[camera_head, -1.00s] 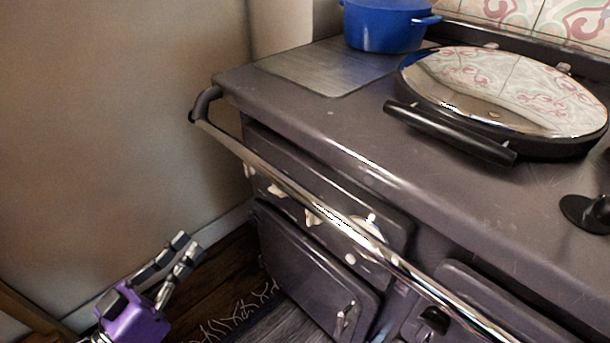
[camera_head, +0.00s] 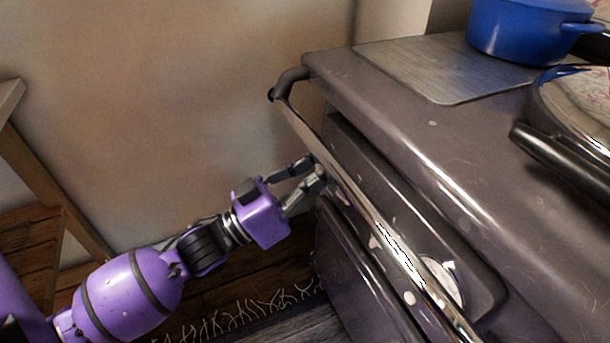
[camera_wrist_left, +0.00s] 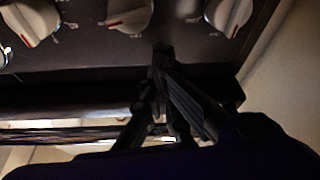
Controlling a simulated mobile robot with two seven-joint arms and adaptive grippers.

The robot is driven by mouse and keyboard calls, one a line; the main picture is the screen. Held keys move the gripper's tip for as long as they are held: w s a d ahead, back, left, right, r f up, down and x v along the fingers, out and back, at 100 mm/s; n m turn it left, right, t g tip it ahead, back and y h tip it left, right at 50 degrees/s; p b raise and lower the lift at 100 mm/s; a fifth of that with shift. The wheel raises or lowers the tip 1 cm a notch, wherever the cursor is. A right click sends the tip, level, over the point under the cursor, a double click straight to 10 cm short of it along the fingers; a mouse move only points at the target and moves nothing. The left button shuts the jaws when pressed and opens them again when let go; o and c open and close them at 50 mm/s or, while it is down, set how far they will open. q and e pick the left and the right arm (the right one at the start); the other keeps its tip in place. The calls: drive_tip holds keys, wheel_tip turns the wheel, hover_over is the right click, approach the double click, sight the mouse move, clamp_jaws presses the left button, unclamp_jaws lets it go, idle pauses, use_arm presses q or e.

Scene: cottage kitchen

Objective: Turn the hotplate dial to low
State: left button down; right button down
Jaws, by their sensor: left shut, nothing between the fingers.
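Cream dials with red marks sit on the cooker's dark front panel. The left wrist view shows a left dial (camera_wrist_left: 34,20), a middle dial (camera_wrist_left: 124,14) and a right dial (camera_wrist_left: 229,14). I cannot tell which one is the hotplate dial. In the head view the dials are largely hidden behind the rail and my gripper. My left gripper (camera_head: 320,173) is at the far left end of the panel, beside the rail. In the left wrist view its fingertips (camera_wrist_left: 163,50) are together and empty, below and between the middle and right dials. The right gripper is out of view.
A shiny rail (camera_head: 356,199) runs along the cooker front, close to my left fingers. A round white gauge (camera_head: 441,277) is on the panel. A blue pot (camera_head: 520,30) and a lidded hotplate (camera_head: 575,105) are on top. A wooden frame (camera_head: 45,165) stands at left.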

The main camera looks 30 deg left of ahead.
use_arm(q)
drive_tip(key=shift+s+d+f+b, duration=0.1)
drive_tip(key=shift+f+b, duration=0.05)
drive_tip(key=shift+f, duration=0.4)
drive_tip(key=shift+s+d+f+b, duration=0.1)
drive_tip(key=shift+f+b, duration=0.05)
drive_tip(key=shift+f, duration=0.4)
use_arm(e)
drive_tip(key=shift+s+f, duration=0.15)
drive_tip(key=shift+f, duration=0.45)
